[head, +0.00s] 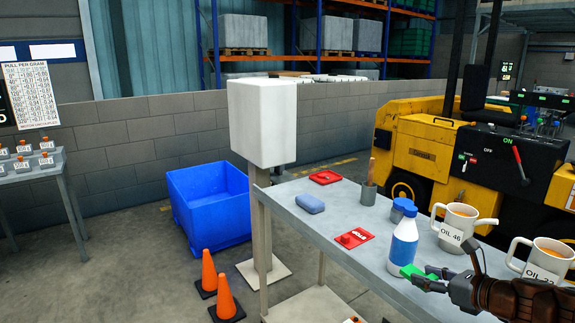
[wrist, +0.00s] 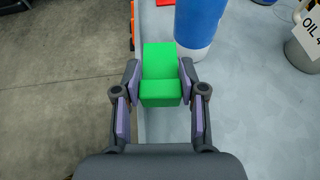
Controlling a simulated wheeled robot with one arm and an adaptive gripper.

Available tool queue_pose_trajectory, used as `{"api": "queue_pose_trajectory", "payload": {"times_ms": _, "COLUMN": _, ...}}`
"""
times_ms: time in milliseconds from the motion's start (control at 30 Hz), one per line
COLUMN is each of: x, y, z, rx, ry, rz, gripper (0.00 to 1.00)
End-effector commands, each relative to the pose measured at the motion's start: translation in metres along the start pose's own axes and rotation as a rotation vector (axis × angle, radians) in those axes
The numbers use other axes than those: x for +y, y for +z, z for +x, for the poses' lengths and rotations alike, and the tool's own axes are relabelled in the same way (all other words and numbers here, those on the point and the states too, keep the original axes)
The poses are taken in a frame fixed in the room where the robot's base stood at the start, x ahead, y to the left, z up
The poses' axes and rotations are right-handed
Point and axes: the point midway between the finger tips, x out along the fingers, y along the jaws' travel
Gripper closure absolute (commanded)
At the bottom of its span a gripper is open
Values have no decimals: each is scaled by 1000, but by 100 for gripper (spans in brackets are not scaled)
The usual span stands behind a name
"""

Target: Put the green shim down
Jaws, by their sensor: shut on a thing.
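The green shim (wrist: 160,75) is a bright green, stepped block in the wrist view. My gripper (wrist: 160,82) is shut on it, with one finger on each side. In the head view the green shim (head: 414,272) shows at the tips of my gripper (head: 432,279), near the front edge of the grey table (head: 345,222). In the wrist view it overlaps the table edge, just in front of the bottle's base. I cannot tell whether it touches the table.
A blue and white bottle (head: 403,243) stands close to the shim. Mugs marked OIL (head: 456,226) stand to the right. A blue sponge-like block (head: 310,204), red plates (head: 354,239) and a grey cup (head: 368,194) lie farther back. Bare tabletop shows left of the bottle.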

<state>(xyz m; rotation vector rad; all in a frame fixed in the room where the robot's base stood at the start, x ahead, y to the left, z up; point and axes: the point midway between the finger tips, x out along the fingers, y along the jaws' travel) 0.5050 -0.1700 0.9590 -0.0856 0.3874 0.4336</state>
Motion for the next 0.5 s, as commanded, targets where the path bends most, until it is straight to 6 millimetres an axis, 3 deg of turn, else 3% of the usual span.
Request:
{"api": "queue_pose_trajectory", "payload": {"times_ms": 200, "x": 28, "y": 26, "z": 45, "rx": -2, "ry": -23, "rz": 10, "gripper": 100}}
{"api": "queue_pose_trajectory", "payload": {"times_ms": 500, "x": 52, "y": 51, "z": 92, "rx": 0, "ry": -61, "rz": 25, "gripper": 100}}
